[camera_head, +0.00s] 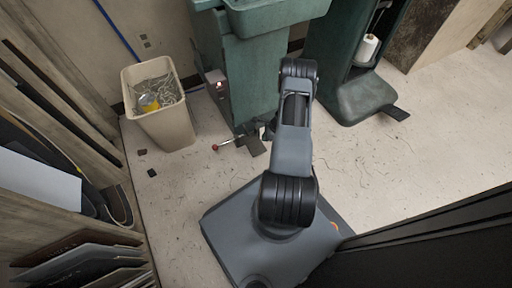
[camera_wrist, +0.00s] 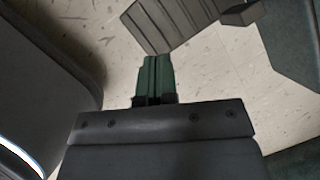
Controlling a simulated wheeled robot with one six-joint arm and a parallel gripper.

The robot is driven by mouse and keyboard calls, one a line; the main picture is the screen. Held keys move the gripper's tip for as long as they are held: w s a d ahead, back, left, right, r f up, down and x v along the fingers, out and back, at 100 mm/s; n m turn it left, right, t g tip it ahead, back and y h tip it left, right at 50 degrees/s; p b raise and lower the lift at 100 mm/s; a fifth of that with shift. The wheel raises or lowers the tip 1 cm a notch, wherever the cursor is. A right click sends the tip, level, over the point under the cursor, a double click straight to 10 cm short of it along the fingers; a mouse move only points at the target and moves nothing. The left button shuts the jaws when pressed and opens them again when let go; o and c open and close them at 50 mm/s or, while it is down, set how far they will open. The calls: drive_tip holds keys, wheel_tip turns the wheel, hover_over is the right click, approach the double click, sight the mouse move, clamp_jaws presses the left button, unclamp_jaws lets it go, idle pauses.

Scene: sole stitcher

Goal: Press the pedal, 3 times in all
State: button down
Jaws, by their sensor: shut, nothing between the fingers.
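The pedal (camera_head: 253,146) is a dark flat plate low at the foot of the green machine (camera_head: 255,80). In the wrist view the ribbed grey pedal (camera_wrist: 172,20) fills the top middle. My gripper (camera_wrist: 156,58) shows there with its two narrow green fingers shut together and nothing between them. The fingertips meet the pedal's near edge in the picture; I cannot tell whether they touch it. In the head view my arm hides most of the gripper, close to the pedal's right side.
A beige bin (camera_head: 165,125) with wire scraps stands further left. The pale floor (camera_head: 190,185) in front is mostly clear.

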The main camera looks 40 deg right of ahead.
sight(257, 147)
drive_tip(key=shift+f, duration=0.1)
drive_tip(key=shift+b+x, duration=2.15)
drive_tip(key=shift+x, duration=1.25)
